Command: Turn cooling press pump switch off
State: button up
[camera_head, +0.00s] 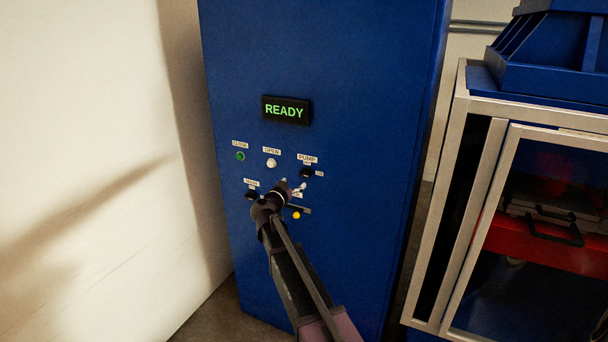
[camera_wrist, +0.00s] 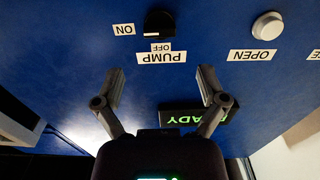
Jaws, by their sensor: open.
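The pump switch (camera_head: 307,173) is a black rotary knob on the blue press cabinet (camera_head: 330,60), with a PUMP/OFF label above it and an ON label to its right. In the wrist view, which is upside down, the knob (camera_wrist: 158,24) has a small pale mark on its side toward OFF; I cannot tell its setting for certain. My gripper (camera_head: 293,187) is just below and left of the switch in the head view.
A lit READY display (camera_head: 285,110) is above the controls. A green CLOSE button (camera_head: 240,156), a white OPEN button (camera_head: 271,163) and a black MAIN switch (camera_head: 251,195) are left of the pump switch. A yellow button (camera_head: 297,215) is below. A framed glass cabinet (camera_head: 440,200) stands right.

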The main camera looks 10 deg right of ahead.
aim_at(303, 174)
jog(key=x, duration=0.8)
jog(key=shift+w+d, duration=0.15)
jog(key=shift+w, duration=0.1)
jog(key=c, duration=1.2)
